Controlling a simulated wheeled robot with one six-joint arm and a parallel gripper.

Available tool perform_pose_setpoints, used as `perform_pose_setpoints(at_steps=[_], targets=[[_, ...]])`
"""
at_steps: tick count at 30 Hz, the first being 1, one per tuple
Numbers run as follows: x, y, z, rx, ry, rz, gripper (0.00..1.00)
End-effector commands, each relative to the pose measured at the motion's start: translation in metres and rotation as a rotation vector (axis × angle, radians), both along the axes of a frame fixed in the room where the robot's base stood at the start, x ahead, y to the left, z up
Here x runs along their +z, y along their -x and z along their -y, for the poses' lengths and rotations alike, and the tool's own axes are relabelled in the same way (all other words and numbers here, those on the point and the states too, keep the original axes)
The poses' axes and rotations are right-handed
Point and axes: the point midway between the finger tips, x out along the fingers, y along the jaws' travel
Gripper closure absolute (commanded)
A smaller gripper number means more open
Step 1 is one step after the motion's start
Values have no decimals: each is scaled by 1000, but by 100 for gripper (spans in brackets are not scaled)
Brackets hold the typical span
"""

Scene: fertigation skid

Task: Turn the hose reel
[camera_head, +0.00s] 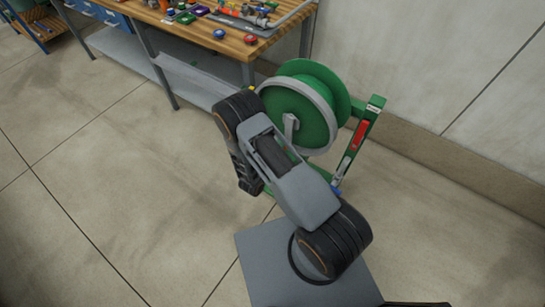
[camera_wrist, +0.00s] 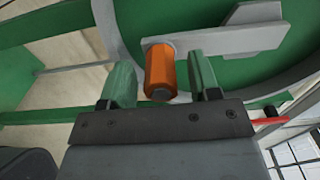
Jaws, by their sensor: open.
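The hose reel (camera_head: 298,118) is a green drum with a grey rim in a green frame, standing on the floor in the middle of the head view. Its grey crank arm (camera_wrist: 240,38) and orange handle (camera_wrist: 160,70) show close up in the wrist view. My gripper (camera_wrist: 162,80) is open, with one green finger on each side of the orange handle. There is a visible gap to the left finger and a smaller one to the right finger. In the head view my arm hides the handle and the gripper.
A wooden workbench (camera_head: 180,32) with several small parts on top stands at the upper left, close behind the reel. A red part (camera_head: 360,134) is on the frame's right post. A wall with a low ledge (camera_head: 440,165) runs along the right. The floor at left is clear.

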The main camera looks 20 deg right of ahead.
Motion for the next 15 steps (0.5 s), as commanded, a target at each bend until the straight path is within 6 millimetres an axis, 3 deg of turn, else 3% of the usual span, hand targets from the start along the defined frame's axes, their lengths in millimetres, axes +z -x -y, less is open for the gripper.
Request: perform_pose_setpoints(at_steps=[15], targets=[[-1, 57, -79, 8, 0, -1, 44]])
